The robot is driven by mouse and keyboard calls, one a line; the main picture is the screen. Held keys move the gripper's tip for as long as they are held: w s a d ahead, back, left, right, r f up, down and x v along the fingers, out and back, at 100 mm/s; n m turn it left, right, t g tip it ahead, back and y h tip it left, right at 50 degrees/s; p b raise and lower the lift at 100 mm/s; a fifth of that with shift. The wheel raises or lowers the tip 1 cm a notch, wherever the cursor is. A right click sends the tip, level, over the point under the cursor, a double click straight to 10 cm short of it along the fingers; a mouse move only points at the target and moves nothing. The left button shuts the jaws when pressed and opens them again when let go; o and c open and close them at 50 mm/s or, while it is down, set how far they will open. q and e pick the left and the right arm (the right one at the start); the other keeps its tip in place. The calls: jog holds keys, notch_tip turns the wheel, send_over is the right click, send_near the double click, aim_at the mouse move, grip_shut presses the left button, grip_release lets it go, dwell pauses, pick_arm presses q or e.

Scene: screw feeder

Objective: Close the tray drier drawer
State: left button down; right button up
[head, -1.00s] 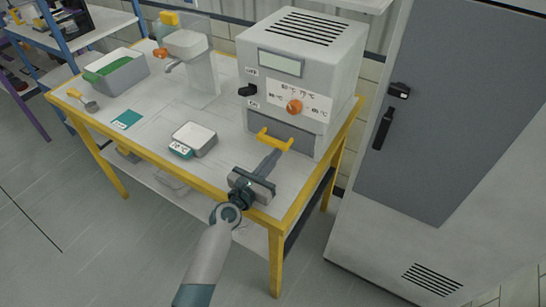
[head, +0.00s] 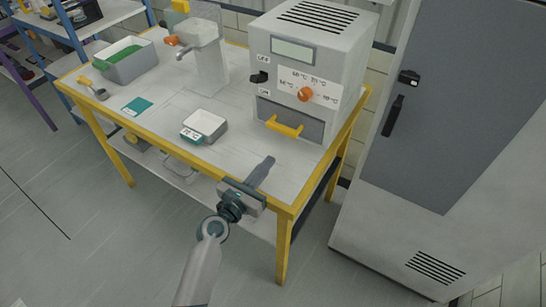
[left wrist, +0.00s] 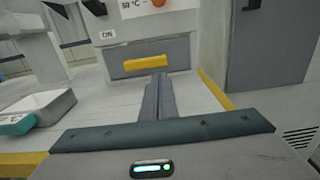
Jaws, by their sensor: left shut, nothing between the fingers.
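The tray drier (head: 312,70) is a white box with a display, a black switch and an orange knob, standing at the right end of the table. Its grey drawer (head: 310,124) with a yellow handle (head: 285,126) is low on its front and looks flush or nearly flush with it. In the left wrist view the drawer front (left wrist: 178,54) and yellow handle (left wrist: 145,63) are straight ahead. My left gripper (head: 268,163) is shut and empty, its fingertips (left wrist: 159,78) in front of the handle with a gap between them. My right gripper is not in view.
A small white tray with a teal label (head: 206,127) lies left of the gripper. A grey bin with green contents (head: 125,62), a dispenser (head: 208,50) and a teal card (head: 138,106) are farther left. A large grey cabinet (head: 440,110) stands right of the table (head: 180,158).

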pick_arm(q)
jog(key=v, duration=0.3)
jog(key=shift+s+a, duration=0.1)
jog(key=shift+s, duration=0.1)
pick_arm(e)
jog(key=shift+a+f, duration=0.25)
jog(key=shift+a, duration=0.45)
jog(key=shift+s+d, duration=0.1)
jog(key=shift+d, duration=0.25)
